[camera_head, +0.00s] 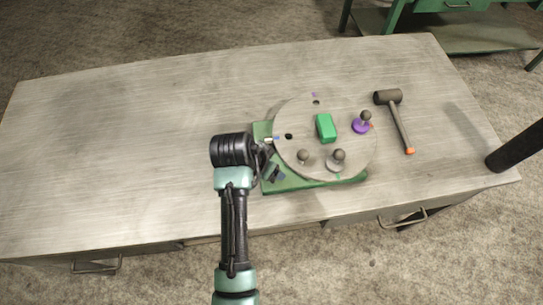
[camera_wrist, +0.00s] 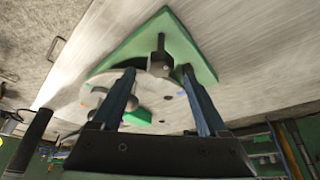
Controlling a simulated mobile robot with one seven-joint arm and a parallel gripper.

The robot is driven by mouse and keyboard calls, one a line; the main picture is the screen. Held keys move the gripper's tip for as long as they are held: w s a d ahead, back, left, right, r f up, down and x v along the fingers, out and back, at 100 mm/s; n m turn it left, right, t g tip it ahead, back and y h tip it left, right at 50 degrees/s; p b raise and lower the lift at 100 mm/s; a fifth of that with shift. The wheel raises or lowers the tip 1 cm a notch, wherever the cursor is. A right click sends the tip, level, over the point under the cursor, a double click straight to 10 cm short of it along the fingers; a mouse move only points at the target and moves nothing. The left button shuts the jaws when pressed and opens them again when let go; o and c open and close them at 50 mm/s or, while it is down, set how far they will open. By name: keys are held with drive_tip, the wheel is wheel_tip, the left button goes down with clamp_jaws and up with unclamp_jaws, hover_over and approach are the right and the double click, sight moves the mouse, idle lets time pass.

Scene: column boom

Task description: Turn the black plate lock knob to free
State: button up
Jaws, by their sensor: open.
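The grey round plate (camera_head: 345,105) lies on a green base (camera_head: 293,184) on the table. In the wrist view, a dark knob with an upright stem (camera_wrist: 160,62), which looks like the plate lock knob, sits on the green base (camera_wrist: 190,48) beside the plate's rim. My gripper (camera_head: 268,165) is at the left edge of the base in the head view. In the wrist view, my gripper (camera_wrist: 158,74) is open, with the dark knob showing between its fingertips. I cannot tell whether the fingers touch it. In the head view my gripper largely hides that spot.
The plate carries a green block (camera_head: 326,128), a grey knob on a purple base (camera_head: 361,125), two other grey knobs (camera_head: 337,160) and dark holes. A mallet (camera_head: 398,120) lies to the right. The table's left half (camera_head: 120,140) is clear. A black post (camera_head: 515,147) stands at the right.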

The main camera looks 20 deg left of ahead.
drive_tip(key=shift+x, duration=1.9)
clamp_jaws()
